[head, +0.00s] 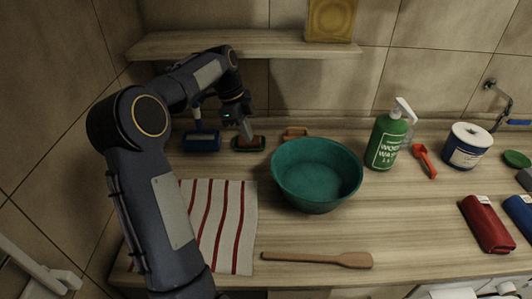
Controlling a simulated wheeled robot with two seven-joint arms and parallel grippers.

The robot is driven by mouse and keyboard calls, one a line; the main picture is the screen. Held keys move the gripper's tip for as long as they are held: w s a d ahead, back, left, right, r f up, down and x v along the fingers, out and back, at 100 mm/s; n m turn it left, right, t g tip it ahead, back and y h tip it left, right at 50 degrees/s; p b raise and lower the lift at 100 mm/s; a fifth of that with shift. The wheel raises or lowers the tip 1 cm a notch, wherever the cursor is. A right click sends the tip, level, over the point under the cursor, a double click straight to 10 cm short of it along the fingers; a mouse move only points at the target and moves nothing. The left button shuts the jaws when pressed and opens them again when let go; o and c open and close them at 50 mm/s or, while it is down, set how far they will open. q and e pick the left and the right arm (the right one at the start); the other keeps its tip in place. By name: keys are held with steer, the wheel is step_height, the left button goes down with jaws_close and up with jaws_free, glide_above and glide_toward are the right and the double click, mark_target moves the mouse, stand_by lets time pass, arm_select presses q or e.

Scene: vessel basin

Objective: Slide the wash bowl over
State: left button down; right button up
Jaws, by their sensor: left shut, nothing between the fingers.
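The wash bowl (316,176) is a teal green round basin, upright and empty, near the middle of the wooden counter. My left gripper (249,136) comes in from the left and points down above a small dark green brush or sponge (247,145), to the left of and behind the bowl. Its fingers are shut with nothing between them, and it is apart from the bowl. Whether it touches the small green item is too small to tell. My right gripper is not in view.
A striped cloth (222,220) lies left of the bowl and a wooden spatula (318,260) in front. A blue brush (200,141) is behind. A shelf (245,44) hangs above.

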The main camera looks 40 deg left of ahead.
arm_select(q)
steer(key=p+x, duration=0.1)
steer(key=x, duration=0.8)
steer(key=shift+d+f, duration=0.15)
steer(key=shift+f, duration=0.05)
steer(key=d, duration=0.1)
steer(key=w+d+p, duration=0.1)
steer(key=d, duration=0.1)
steer(key=shift+w+d, duration=0.1)
steer(key=shift+d, duration=0.05)
steer(key=shift+w+d, duration=0.15)
steer(key=shift+d, duration=0.15)
steer(key=shift+d, duration=0.1)
